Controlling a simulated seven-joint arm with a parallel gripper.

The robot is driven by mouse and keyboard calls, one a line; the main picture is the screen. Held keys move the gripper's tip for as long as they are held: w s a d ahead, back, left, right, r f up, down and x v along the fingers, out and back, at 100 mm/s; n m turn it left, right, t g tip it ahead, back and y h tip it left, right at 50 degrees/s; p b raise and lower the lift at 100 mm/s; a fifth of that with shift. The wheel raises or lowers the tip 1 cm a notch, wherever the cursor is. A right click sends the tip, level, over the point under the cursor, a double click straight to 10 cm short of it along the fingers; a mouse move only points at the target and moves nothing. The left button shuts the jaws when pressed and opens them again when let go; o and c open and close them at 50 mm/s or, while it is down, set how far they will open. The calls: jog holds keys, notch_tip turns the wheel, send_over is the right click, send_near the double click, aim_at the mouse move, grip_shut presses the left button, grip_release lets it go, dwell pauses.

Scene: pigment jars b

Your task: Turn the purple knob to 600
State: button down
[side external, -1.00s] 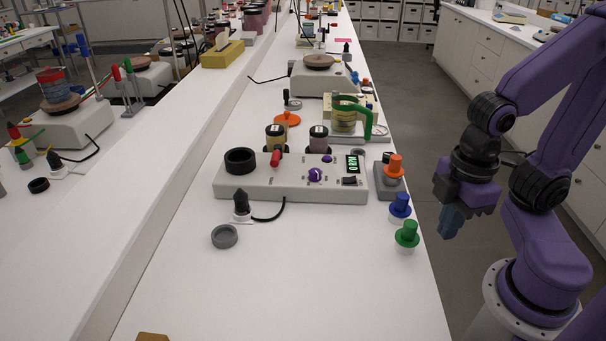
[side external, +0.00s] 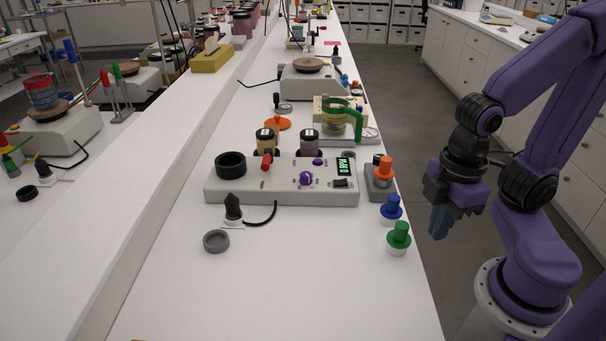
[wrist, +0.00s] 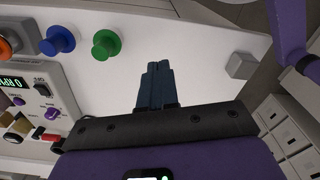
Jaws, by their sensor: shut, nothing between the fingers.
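The purple knob (side external: 306,178) sits on the front of a white control box (side external: 235,190), left of its green-lit display (side external: 344,166), which seems to read 0 RPM. A smaller purple part (side external: 317,161) is just above the knob, and a black switch (side external: 340,183) is below the display. In the wrist view the knob (wrist: 52,113) is at the left edge. My gripper (side external: 440,228) hangs to the right of the bench edge, well apart from the knob. In the wrist view its blue-grey fingers (wrist: 157,75) are together and empty.
Blue (side external: 391,208), green (side external: 398,236) and orange (side external: 384,168) knob-like pieces stand between the box and my gripper. A red-tipped lever (side external: 266,161), a black ring (side external: 230,164) and two jars are at the box's left and back.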

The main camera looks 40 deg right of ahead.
dwell(0.3)
jog(key=c, duration=1)
grip_release()
jog(key=shift+w+a+r, duration=0.1)
jog(key=shift+w+a, duration=0.05)
jog(key=shift+w, duration=0.1)
jog(key=shift+o, duration=1)
jog(key=w+a+r+n, duration=0.2)
jog(key=w+a+r, duration=0.1)
jog(key=w, duration=0.5)
jog(key=shift+w+a, duration=0.3)
jog(key=shift+w, duration=0.05)
notch_tip(320, 180, up, 6)
jog(key=n, duration=0.7)
send_over(306, 173)
notch_tip(306, 173, down, 18)
jog(key=shift+s+r, duration=0.1)
jog(key=shift+r, duration=0.05)
jog(key=c, duration=1.1)
